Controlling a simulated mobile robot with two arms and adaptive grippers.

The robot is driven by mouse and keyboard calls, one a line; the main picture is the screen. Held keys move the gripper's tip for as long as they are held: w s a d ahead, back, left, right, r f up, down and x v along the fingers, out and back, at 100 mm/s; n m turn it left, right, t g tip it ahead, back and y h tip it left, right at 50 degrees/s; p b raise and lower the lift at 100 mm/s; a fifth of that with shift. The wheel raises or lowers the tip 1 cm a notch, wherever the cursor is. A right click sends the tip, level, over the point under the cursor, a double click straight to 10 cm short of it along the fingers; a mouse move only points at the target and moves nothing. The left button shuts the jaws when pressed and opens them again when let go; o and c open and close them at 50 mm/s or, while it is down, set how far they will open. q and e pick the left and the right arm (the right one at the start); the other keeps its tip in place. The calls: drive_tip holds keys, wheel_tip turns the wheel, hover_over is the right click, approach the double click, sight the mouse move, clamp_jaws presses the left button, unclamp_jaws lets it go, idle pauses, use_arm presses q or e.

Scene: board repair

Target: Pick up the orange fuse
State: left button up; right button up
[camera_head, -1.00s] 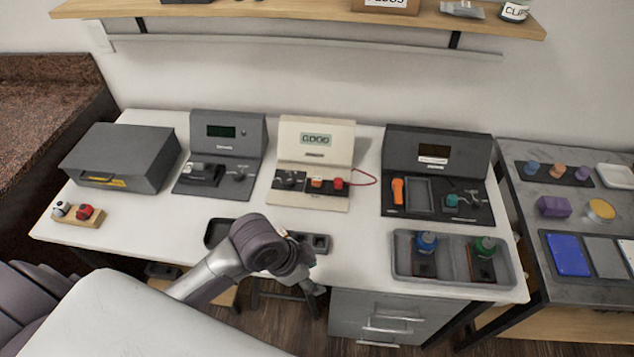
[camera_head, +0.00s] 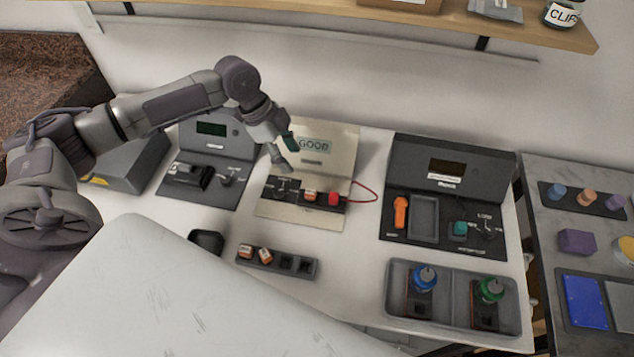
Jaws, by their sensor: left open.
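A small orange fuse (camera_head: 310,195) sits in the dark strip of the beige tester (camera_head: 303,214), whose display reads GOOD. A red knob or button (camera_head: 334,198) is just right of it. My left gripper (camera_head: 286,156) is open and empty, above the left part of the beige tester, up and left of the orange fuse and apart from it. Two more small orange-and-white pieces (camera_head: 246,251) sit in the left slots of a dark rack (camera_head: 279,265) in front of the tester. My right gripper is not in view.
A dark grey station (camera_head: 205,134) stands left of the tester. Another dark station (camera_head: 450,165) with an orange handle (camera_head: 401,212) stands right. A grey tray (camera_head: 455,275) holds blue and green bottles at front right. A red wire (camera_head: 369,190) loops beside the tester.

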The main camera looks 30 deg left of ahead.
use_arm(q)
approach(310, 191)
drive_tip(key=f, duration=0.2)
drive_tip(key=shift+w+d+f+p, duration=0.2)
drive_tip(key=shift+d+f+p, duration=0.2)
drive_tip(key=shift+d+f, duration=0.4)
drive_tip(key=shift+p+x, duration=0.45)
drive_tip(key=shift+x, duration=0.55)
drive_tip(key=x, duration=0.2)
drive_tip(key=shift+f, duration=0.3)
drive_tip(key=shift+d+f+p, duration=0.15)
drive_tip(key=shift+f+p, duration=0.15)
drive_tip(key=shift+f, duration=0.15)
drive_tip(key=c, duration=0.8)
clamp_jaws()
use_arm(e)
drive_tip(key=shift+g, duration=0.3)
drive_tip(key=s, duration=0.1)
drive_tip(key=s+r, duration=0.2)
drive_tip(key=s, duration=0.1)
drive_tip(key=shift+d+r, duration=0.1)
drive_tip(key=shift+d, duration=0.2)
